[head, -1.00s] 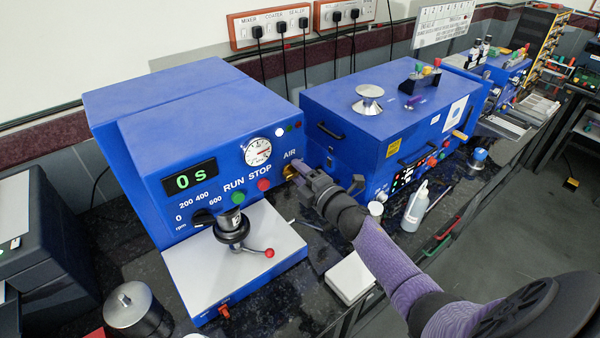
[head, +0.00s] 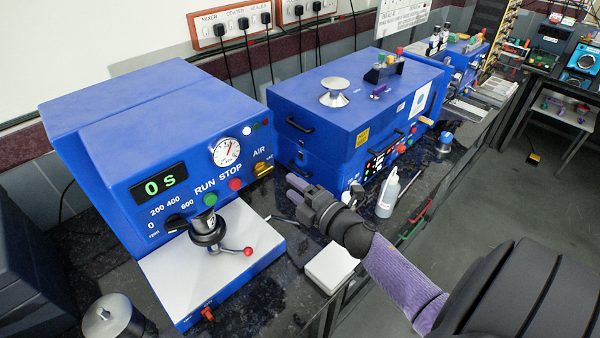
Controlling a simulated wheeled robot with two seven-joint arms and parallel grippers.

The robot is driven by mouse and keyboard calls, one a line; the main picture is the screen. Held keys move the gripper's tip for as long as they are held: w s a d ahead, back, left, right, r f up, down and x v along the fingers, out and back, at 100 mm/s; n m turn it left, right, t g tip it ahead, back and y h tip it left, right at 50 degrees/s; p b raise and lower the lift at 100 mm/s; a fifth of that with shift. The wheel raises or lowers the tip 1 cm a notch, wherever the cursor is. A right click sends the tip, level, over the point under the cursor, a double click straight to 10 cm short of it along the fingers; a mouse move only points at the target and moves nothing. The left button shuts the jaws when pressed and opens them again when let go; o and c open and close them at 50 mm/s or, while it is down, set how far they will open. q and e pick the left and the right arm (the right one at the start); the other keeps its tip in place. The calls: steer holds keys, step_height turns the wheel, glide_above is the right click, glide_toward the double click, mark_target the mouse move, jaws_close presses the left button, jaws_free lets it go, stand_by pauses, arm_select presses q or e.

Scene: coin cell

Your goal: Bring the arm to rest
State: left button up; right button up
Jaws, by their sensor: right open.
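My right arm comes in from the lower right with a purple sleeve. Its dark gripper (head: 292,188) hangs over the bench in front of the gap between the two blue machines. Its jaws are open with nothing seen between them. It is apart from the brass AIR valve (head: 262,168) on the left machine, which shows "0 s". My left gripper is not in view.
The left blue machine (head: 110,120) has a white plate (head: 165,272) and a red-knobbed lever. A second blue machine (head: 310,100) stands behind my gripper. A white box (head: 331,268) and a squeeze bottle (head: 388,195) sit near the bench edge. Open floor lies right.

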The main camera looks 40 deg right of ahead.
steer(key=shift+s+d, duration=0.1)
steer(key=shift+s, duration=1)
steer(key=s+a+f+m+g+h+b, duration=0.1)
steer(key=s+f+m+g+b, duration=0.1)
steer(key=f, duration=0.9)
steer(key=s+a+f+m+g+h+b, duration=0.1)
steer(key=s+f+m+g+b, duration=0.2)
steer(key=f, duration=0.8)
steer(key=s+a+f+m+g+b, duration=0.1)
steer(key=s+f+m+g+b, duration=0.2)
steer(key=f, duration=0.8)
steer(key=shift+s+a+f+m+h+b, duration=0.1)
steer(key=shift+s+f+m+h+b, duration=0.1)
steer(key=shift+s+m+b, duration=0.55)
steer(key=shift+s+a+f+m+h+b, duration=0.1)
steer(key=shift+s+f+m+h+b, duration=0.2)
steer(key=shift+s, duration=0.75)
steer(key=s+a+f+m+g+b, duration=0.3)
steer(key=s+a+f+g, duration=0.1)
steer(key=s+f, duration=0.5)
steer(key=s+a+f+m+g+y+b, duration=0.1)
steer(key=s+a+f+m+g+b, duration=0.2)
steer(key=s+f, duration=0.6)
steer(key=s+a+g+b, duration=0.1)
steer(key=s+g, duration=0.1)
steer(key=s, duration=0.3)
steer(key=shift+s+a, duration=0.2)
steer(key=shift+a, duration=0.2)
